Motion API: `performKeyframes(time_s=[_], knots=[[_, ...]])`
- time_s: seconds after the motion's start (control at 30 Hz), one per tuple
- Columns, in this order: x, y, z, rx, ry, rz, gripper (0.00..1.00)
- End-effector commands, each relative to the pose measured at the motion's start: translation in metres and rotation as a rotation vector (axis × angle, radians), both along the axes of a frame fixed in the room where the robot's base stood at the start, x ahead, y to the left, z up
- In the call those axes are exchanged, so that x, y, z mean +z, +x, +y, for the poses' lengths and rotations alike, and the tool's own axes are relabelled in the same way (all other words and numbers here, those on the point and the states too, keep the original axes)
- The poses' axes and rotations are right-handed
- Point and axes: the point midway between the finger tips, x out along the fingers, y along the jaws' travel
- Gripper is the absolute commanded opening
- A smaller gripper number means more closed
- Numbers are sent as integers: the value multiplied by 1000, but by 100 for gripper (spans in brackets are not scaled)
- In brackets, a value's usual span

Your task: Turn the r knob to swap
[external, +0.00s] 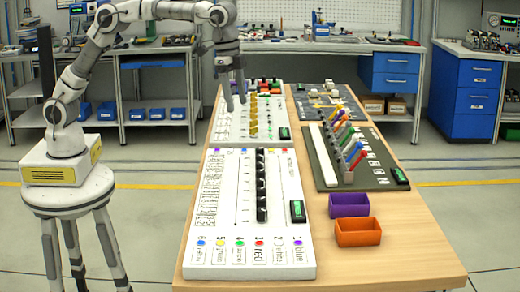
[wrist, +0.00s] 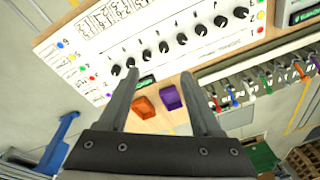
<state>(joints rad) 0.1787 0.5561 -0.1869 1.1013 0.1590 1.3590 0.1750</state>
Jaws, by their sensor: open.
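A white panel (external: 225,240) lies on the near part of the table, with a row of black knobs (external: 262,185) down its middle. In the wrist view the same black knobs (wrist: 163,47) run diagonally across the white panel (wrist: 95,45). Their labels are too small to read, so I cannot tell which knob is r or where any pointer stands. My gripper (external: 236,100) hangs over the far white panel (external: 228,128), near its left side. In the wrist view my gripper (wrist: 165,75) has its fingers spread apart with nothing held between them.
A purple bin (external: 349,206) and an orange bin (external: 358,232) stand right of the near panel. A dark board (external: 370,180) with a row of coloured levers lies beyond them. Yellow parts (external: 253,118) stand on the far panel. The table's front right is bare.

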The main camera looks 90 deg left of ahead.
Motion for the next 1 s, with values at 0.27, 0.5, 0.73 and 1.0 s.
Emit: performKeyframes(time_s=[0.27, 0.5, 0.73, 1.0], knots=[[-20, 48, -38, -68, -3, 89, 66], [-46, 65, -54, -94, -7, 140, 66], [-62, 68, -56, -98, -7, 151, 66], [-110, 67, -56, -99, -6, 154, 66]])
